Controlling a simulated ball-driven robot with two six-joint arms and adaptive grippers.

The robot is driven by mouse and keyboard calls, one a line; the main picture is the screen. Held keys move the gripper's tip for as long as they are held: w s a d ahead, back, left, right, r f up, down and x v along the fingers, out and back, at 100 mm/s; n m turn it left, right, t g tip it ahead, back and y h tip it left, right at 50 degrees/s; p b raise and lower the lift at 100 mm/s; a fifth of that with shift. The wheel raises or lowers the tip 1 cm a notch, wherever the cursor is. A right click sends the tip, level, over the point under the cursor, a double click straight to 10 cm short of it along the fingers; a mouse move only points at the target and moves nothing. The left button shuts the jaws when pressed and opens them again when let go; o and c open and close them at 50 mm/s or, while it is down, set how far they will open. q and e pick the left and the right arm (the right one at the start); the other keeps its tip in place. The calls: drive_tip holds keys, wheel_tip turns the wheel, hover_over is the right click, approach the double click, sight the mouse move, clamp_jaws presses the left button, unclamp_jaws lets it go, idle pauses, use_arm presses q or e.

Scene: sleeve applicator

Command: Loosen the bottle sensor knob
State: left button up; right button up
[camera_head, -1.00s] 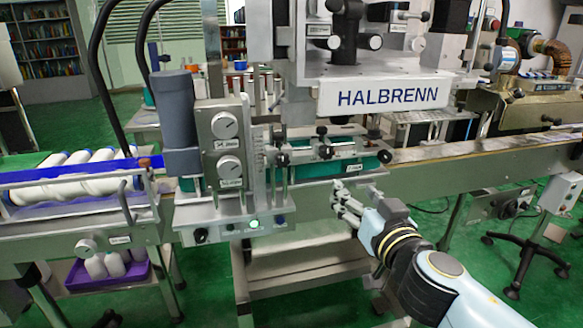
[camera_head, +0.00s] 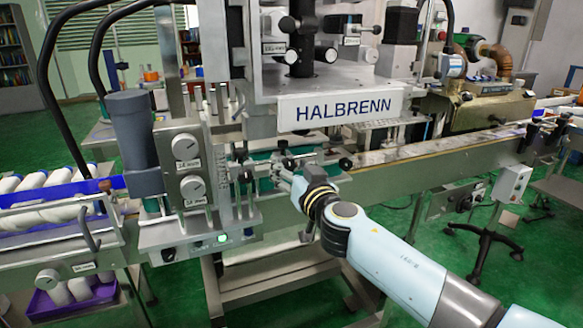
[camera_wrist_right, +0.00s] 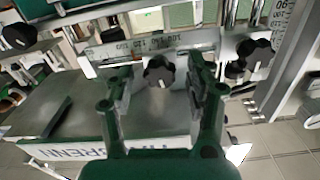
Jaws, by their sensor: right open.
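In the right wrist view, a black lobed knob (camera_wrist_right: 158,72) with a pale mark sits in front of a scaled metal rail (camera_wrist_right: 140,45). No readable label shows whether it is the bottle sensor knob. My right gripper (camera_wrist_right: 155,90) is open, with one green finger on each side of the knob and a gap visible on both sides. In the head view my right gripper (camera_head: 283,180) is at the small rail bracket under the HALBRENN sign (camera_head: 340,108). The knob between its fingers cannot be made out there. My left gripper is not in view.
Other black knobs (camera_wrist_right: 255,50) sit right of the rail in the wrist view. In the head view, a grey panel with two dials (camera_head: 187,165) stands left of my gripper. The conveyor (camera_head: 430,165) runs to the right. White bottles (camera_head: 50,208) lie at left.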

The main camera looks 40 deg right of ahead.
drive_tip(key=shift+c, duration=0.2)
clamp_jaws()
